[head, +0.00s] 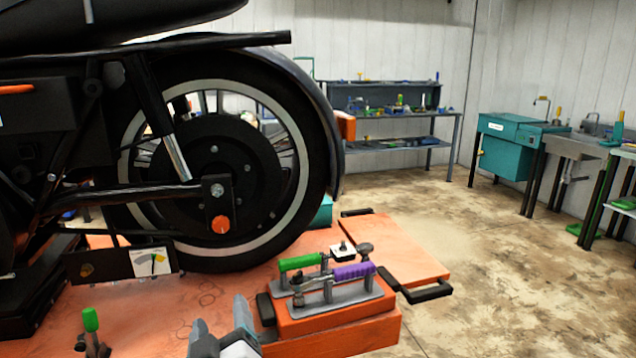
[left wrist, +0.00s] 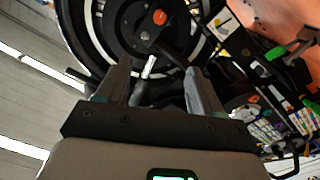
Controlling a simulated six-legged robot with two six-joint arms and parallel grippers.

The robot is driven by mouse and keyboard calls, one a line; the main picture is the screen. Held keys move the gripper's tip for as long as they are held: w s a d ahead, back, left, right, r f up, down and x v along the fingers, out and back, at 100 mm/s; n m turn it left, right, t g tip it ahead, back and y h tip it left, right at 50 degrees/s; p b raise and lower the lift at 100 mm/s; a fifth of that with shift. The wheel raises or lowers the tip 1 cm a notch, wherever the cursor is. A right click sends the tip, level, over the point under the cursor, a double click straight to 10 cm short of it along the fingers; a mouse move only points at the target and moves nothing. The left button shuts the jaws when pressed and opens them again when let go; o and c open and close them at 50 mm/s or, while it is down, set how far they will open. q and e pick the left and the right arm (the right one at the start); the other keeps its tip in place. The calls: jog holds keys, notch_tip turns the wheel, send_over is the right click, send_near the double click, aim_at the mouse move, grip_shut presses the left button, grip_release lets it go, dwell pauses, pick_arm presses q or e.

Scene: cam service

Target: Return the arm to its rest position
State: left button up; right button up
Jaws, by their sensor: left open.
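My left gripper (head: 220,315) shows at the bottom of the head view, with its two grey fingers pointing up and apart. It is over the orange lift table (head: 150,310), in front of the motorcycle's rear wheel (head: 205,172). The left wrist view shows the same gripper (left wrist: 157,72) open, with nothing between its fingers. Beyond the fingers there, the wheel hub (left wrist: 130,25) with its orange cap fills the upper middle. My right gripper is not in view.
A grey fixture with a green-handled (head: 300,262) and a purple-handled tool (head: 353,272) sits on the table's orange block (head: 335,325), right of my gripper. A green-topped item (head: 90,320) stands left. A workbench (head: 390,146) and teal cabinet (head: 508,150) stand behind.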

pick_arm(q)
jog(key=w+a+f+g+y+p, duration=0.25)
jog(key=a+f, duration=0.45)
jog(key=f, duration=0.4)
jog(key=s+a+f+m+g+h+p, duration=0.1)
jog(key=s+f+m+g+h, duration=0.15)
jog(key=f, duration=0.65)
jog(key=s+f+m+g+h+p, duration=0.1)
jog(key=s+f+g+h, duration=0.15)
jog(key=f, duration=0.75)
jog(key=s+d+f+m+g+h, duration=0.1)
jog(key=s+d+f+g+h, duration=0.2)
jog(key=s, duration=0.6)
jog(key=s+d+f+m+g+h, duration=0.2)
jog(key=s+d+f+g, duration=0.4)
jog(key=s+f, duration=0.3)
jog(key=shift+s+d+h, duration=0.5)
jog(key=shift+d+h, duration=0.25)
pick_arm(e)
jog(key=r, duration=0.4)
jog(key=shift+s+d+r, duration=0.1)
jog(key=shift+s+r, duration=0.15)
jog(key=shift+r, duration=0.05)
